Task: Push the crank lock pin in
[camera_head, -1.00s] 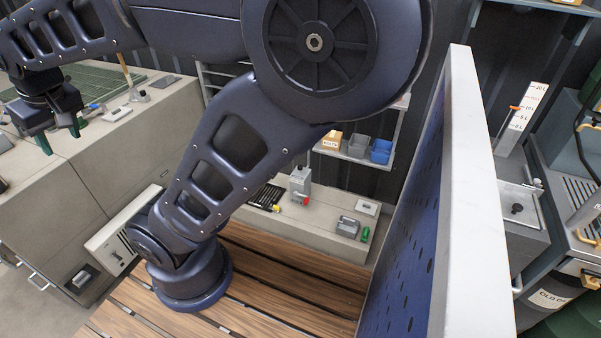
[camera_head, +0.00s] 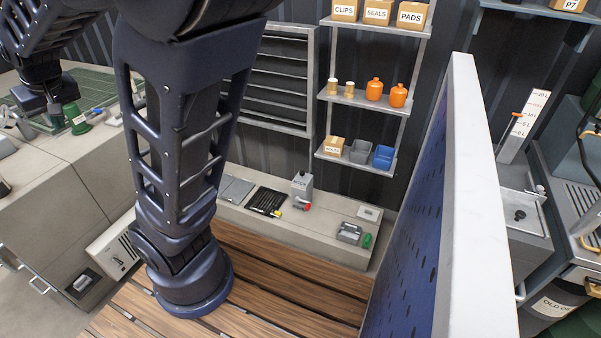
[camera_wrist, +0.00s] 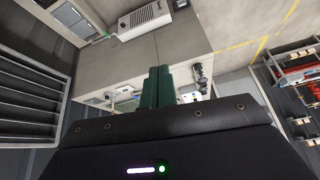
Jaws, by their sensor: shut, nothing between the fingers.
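My gripper (camera_wrist: 157,88) shows in the wrist view with its two green fingers side by side, shut and empty. In the head view my gripper (camera_head: 55,118) is at the far left, low over or in front of the left bench, partly behind my arm. I cannot pick out the crank or its lock pin in either view. Small items on a bench top show around the fingers in the wrist view, partly hidden by them and too small to name. A dark fitting (camera_wrist: 200,78) is just right of the fingers.
The left bench (camera_head: 85,180) carries a green cutting mat and small parts, including a green cup-like piece (camera_head: 77,118). A blue perforated panel (camera_head: 410,240) stands upright at right.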

